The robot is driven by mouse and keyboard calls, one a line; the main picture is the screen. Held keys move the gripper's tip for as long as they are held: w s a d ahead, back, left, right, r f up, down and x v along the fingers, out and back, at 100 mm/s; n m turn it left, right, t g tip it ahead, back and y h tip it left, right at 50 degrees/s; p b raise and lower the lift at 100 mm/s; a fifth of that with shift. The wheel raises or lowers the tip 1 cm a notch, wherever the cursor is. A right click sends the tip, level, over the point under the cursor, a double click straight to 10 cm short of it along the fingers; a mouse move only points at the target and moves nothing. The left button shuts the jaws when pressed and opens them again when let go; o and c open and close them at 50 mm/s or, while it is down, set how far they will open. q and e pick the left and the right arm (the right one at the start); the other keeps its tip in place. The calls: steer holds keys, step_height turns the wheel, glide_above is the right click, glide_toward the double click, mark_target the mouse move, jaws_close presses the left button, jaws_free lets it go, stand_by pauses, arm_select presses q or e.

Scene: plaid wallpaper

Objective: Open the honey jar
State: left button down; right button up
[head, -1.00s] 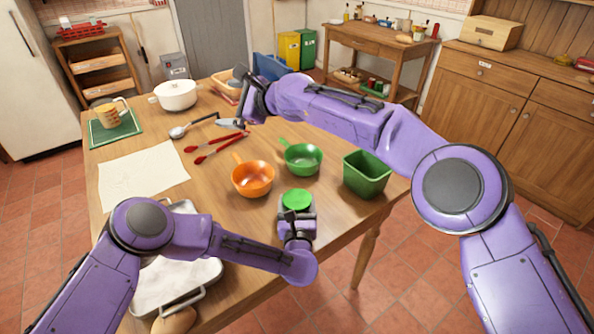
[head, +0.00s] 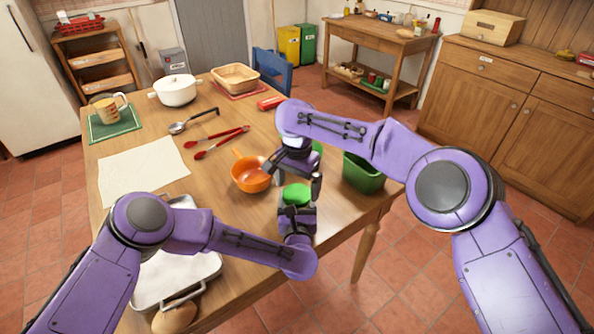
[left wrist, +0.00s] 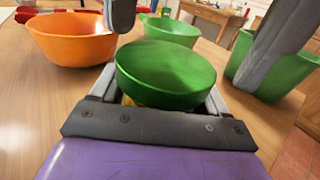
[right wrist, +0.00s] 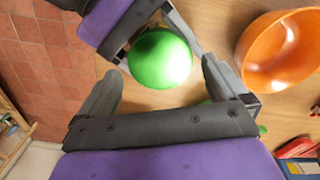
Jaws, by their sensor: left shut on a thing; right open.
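The honey jar shows mainly as its round green lid (head: 297,194), near the table's front right edge; the lid also shows in the left wrist view (left wrist: 166,72) and the right wrist view (right wrist: 160,59). A little yellow of the jar body shows under the lid in the left wrist view; the rest is hidden. My left gripper (head: 297,215) is shut on the jar below the lid. My right gripper (head: 293,188) is open just above the lid. In the right wrist view its fingers (right wrist: 158,85) point toward the lid, which lies between and beyond them.
An orange pan (head: 250,172) stands just left of the jar. A green bin (head: 363,172) stands to the right. A metal tray (head: 205,268) lies at the front left.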

steer(key=shift+f, duration=0.95)
steer(key=c, duration=1.1)
steer(key=shift+o, duration=0.2)
steer(key=n, duration=0.5)
steer(key=shift+n, duration=0.4)
steer(key=n, duration=0.4)
steer(key=shift+a+n, duration=0.1)
steer(key=shift+n, duration=0.2)
steer(key=n, duration=0.3)
